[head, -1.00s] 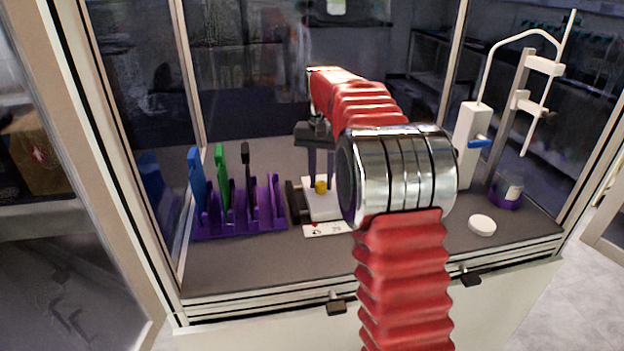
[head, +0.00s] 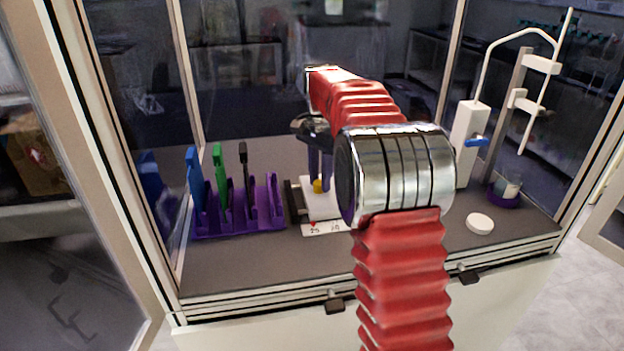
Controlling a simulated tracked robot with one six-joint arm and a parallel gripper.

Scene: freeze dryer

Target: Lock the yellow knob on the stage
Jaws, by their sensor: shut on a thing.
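The yellow knob (head: 318,186) sits on the white stage (head: 327,209) in the middle of the enclosure floor. My gripper (head: 319,180) points straight down over the stage, with its purple-blue fingers shut on the yellow knob. Only the knob's lower part shows below and between the fingers. My red arm and its silver joint cover the right part of the stage.
A purple rack (head: 240,213) with blue, green and black upright tools stands left of the stage. A white label (head: 325,228) lies in front. At right are a white round lid (head: 480,224), a stand with a white tube (head: 525,85) and a vial in a purple holder (head: 505,190). Glass panels and metal frames enclose the area.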

